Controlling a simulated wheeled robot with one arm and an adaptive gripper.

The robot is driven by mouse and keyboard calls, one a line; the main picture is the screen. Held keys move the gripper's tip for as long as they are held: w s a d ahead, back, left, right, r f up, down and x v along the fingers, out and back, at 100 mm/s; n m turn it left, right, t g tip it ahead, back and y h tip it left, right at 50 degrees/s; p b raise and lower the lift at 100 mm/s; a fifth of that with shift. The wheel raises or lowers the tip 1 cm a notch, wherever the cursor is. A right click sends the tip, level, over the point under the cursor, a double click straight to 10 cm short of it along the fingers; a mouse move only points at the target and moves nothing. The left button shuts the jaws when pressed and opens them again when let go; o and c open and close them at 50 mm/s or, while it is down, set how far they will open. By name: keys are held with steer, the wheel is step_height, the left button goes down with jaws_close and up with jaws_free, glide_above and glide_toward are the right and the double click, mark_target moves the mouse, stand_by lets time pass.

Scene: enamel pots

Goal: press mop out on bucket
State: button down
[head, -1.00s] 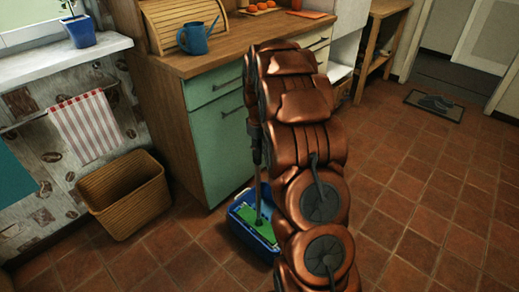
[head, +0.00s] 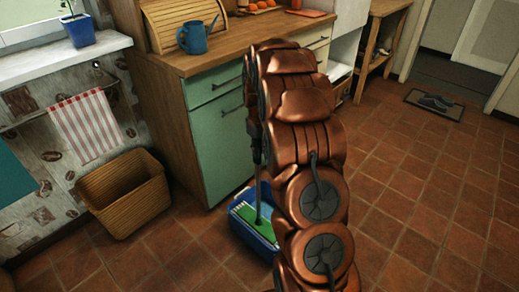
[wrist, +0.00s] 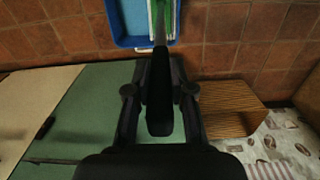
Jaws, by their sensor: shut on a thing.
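The blue bucket (head: 236,232) stands on the tiled floor in front of the green cabinet. The mop's green head (head: 250,217), with pale strips at its edge, is at the bucket's top. I cannot tell how firmly it presses there. The mop's dark handle (head: 259,187) rises steeply from it beside my arm. In the wrist view my gripper (wrist: 159,92) is shut around the dark handle (wrist: 160,72), which runs to the green mop head (wrist: 166,12) at the blue bucket (wrist: 127,22).
A wicker basket (head: 125,194) stands left of the bucket, against the wall. The green cabinet (head: 222,142) is close behind, with a blue watering can (head: 196,38) on its counter. The tiled floor at right is clear up to a doormat (head: 434,104).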

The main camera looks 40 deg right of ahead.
steer(key=shift+w+r+p, duration=0.1)
steer(key=shift+r+p, duration=1.1)
steer(key=shift+r, duration=2.3)
steer(key=shift+r+p, duration=0.35)
steer(key=shift+r, duration=0.65)
steer(key=shift+a, duration=0.1)
